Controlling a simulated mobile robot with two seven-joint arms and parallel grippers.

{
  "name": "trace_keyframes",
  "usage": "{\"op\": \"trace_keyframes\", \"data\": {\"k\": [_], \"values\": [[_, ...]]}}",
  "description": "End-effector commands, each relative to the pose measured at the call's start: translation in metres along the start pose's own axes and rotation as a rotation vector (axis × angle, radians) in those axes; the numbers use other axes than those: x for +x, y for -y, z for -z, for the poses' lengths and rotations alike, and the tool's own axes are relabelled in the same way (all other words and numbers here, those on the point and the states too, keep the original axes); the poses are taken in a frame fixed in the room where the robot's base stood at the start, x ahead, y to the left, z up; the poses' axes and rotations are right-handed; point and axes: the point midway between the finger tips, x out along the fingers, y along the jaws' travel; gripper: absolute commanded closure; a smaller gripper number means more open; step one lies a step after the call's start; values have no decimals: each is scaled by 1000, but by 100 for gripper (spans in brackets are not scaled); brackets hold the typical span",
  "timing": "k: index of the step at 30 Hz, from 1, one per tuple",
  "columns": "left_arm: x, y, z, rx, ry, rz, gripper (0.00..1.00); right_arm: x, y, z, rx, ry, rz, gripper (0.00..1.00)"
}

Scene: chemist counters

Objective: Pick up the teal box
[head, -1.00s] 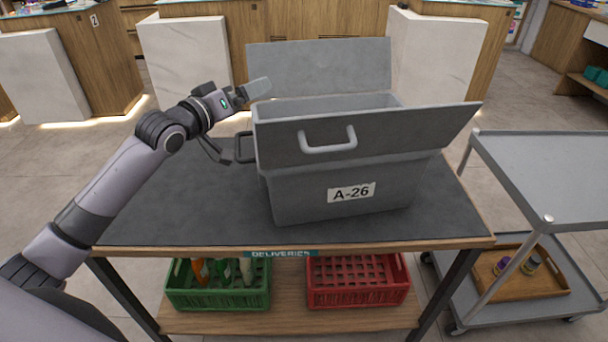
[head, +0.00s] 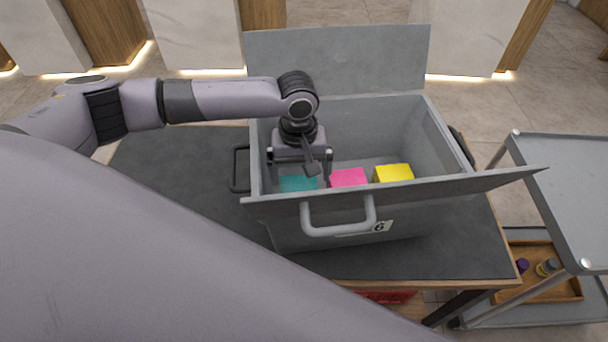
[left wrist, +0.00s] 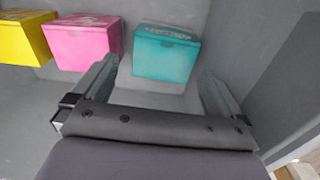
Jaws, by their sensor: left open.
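The teal box (head: 298,183) lies inside the grey crate (head: 412,114), at the left of a row with a pink box and a yellow box. In the left wrist view the teal box (left wrist: 166,54) sits ahead of the fingers, roughly between their lines. My left gripper (head: 299,172) reaches down into the crate above the teal box and partly covers it. In the left wrist view the left gripper (left wrist: 160,85) is open, with nothing between its fingers. My right gripper does not show.
The pink box (head: 348,178) and yellow box (head: 393,173) stand to the right of the teal one. A grey cart (head: 575,190) stands at the right.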

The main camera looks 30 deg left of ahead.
Motion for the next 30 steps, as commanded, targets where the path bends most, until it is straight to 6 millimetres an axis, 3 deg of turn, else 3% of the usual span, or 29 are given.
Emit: {"op": "trace_keyframes", "data": {"k": [18,26,27,30], "values": [[68,6,0,-5,8,29,0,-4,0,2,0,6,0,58],[73,6,0,-5,7,27,0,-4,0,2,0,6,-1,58],[73,6,0,-5,7,27,3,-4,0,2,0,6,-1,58],[73,6,0,-5,7,27,36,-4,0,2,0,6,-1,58]]}}
